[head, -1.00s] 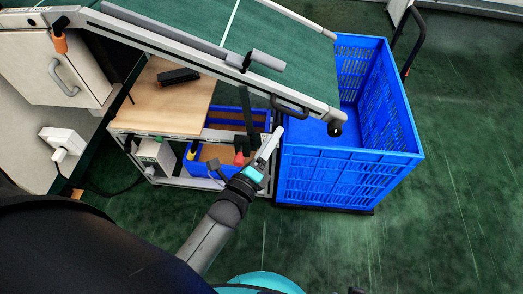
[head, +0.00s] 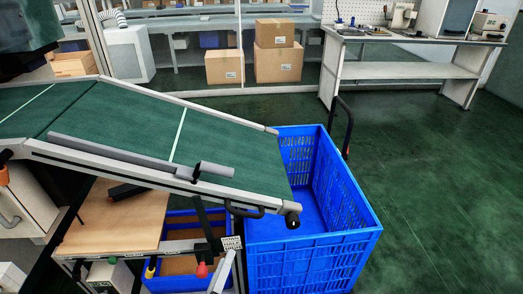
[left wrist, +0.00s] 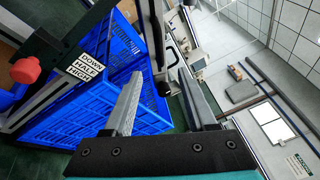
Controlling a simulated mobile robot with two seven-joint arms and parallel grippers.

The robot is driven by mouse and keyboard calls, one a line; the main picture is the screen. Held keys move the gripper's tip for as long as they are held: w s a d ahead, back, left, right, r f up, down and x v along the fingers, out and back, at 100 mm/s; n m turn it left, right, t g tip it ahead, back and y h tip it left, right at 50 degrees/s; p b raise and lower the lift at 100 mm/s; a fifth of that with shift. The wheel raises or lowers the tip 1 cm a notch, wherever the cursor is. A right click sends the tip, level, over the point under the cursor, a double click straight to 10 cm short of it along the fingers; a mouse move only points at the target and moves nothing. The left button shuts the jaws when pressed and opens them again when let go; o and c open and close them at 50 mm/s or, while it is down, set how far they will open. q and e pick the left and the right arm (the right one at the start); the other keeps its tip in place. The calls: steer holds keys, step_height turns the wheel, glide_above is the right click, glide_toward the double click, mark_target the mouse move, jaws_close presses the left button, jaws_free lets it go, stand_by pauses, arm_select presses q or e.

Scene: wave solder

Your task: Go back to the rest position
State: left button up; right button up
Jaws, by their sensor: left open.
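My left gripper (left wrist: 160,98) is open in the left wrist view, with nothing between its two grey fingers. In the head view only part of it, a grey finger (head: 222,272), shows at the bottom edge, by the lower end of the conveyor frame and left of the blue crate. The rest of my left arm is out of the head view. My right gripper is not in view.
A large blue crate (head: 310,258) stands at the end of the sloping green conveyor (head: 130,125). A lever with a red knob (head: 202,270) and a label plate are close to the left gripper. Open green floor (head: 440,190) lies to the right.

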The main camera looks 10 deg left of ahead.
arm_select(q)
steer(key=s+a+f+n+g+p, duration=0.1)
steer(key=s+f+n+g, duration=0.45)
steer(key=f, duration=0.55)
steer(key=s+a+f+n+g+p, duration=0.15)
steer(key=s+f+n+g, duration=0.35)
steer(key=f, duration=0.6)
steer(key=s+a+f+n+g+y, duration=0.1)
steer(key=s+a+f+n+g, duration=0.1)
steer(key=s, duration=0.6)
steer(key=s+a+f+n+g+y+p, duration=0.1)
steer(key=s+a+f+n+g, duration=0.2)
steer(key=s+f+n, duration=0.3)
steer(key=s+a+n, duration=0.1)
steer(key=n, duration=0.2)
steer(key=shift+s+a+f+g+p, duration=0.25)
steer(key=shift+s+g+p, duration=0.05)
steer(key=shift+s+g, duration=0.05)
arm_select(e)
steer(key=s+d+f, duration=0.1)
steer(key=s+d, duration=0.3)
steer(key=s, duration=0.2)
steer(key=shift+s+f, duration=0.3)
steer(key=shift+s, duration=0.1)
arm_select(q)
steer(key=shift+s+n, duration=0.1)
steer(key=shift+n, duration=0.15)
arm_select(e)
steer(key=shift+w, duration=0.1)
